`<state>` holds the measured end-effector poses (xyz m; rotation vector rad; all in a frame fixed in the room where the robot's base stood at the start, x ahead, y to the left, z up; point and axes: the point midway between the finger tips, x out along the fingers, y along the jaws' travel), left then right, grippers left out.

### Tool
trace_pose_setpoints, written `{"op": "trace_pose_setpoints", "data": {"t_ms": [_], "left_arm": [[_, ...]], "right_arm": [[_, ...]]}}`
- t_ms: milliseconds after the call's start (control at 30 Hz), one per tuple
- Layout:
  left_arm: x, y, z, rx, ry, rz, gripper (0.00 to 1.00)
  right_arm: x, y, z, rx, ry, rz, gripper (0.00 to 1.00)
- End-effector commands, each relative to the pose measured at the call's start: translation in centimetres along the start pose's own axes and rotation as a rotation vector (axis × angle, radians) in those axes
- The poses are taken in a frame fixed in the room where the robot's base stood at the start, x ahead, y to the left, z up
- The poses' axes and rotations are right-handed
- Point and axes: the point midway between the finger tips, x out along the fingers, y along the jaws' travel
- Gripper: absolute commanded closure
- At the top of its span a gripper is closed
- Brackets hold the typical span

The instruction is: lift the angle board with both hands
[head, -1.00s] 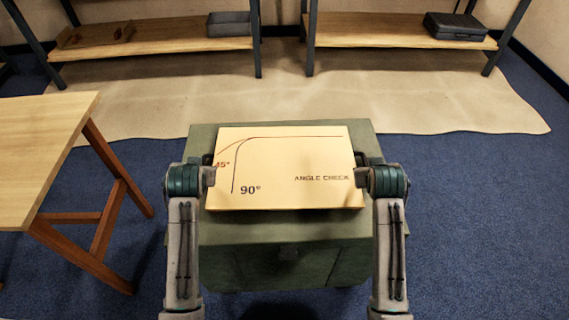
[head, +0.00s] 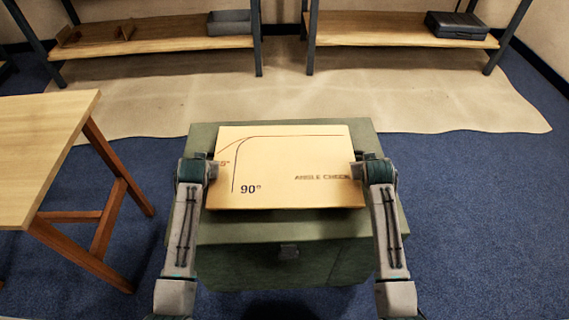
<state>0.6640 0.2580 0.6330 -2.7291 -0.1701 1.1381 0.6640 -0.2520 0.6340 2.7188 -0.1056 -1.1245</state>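The angle board (head: 285,175) is a tan panel marked "90°" and "ANGLE CHECK" with dark curved lines. It lies on top of a green case (head: 290,222), with its long sides running left to right. My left gripper (head: 212,170) is at the board's left edge and covers part of the angle mark there. My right gripper (head: 356,170) is at the right edge, by the end of the lettering. The fingers are small and partly hidden by my wrists, so I cannot tell whether either is closed on the board.
A wooden table (head: 40,150) stands on the left. Shelves at the back hold a wooden tray (head: 97,34), a grey bin (head: 229,22) and a dark case (head: 457,25). A beige sheet (head: 300,95) covers the floor behind the green case. The blue floor on the right is clear.

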Motion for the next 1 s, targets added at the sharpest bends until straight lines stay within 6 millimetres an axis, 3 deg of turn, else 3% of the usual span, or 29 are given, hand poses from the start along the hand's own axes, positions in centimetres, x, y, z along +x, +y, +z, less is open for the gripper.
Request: {"op": "trace_pose_setpoints", "data": {"t_ms": [100, 233, 1000], "left_arm": [[-0.02, -0.01, -0.02, 0.0, 0.0, 0.0, 0.77], [-0.03, 0.0, -0.02, 0.0, 0.0, 0.0, 1.0], [-0.05, 0.02, -0.03, 0.0, 0.001, 0.0, 1.0]], "right_arm": [[-0.02, 0.0, -0.01, 0.0, 0.0, 0.0, 0.77], [-0.03, -0.01, -0.01, 0.0, 0.0, 0.0, 1.0], [-0.04, -0.03, 0.0, 0.0, -0.001, 0.0, 1.0]]}}
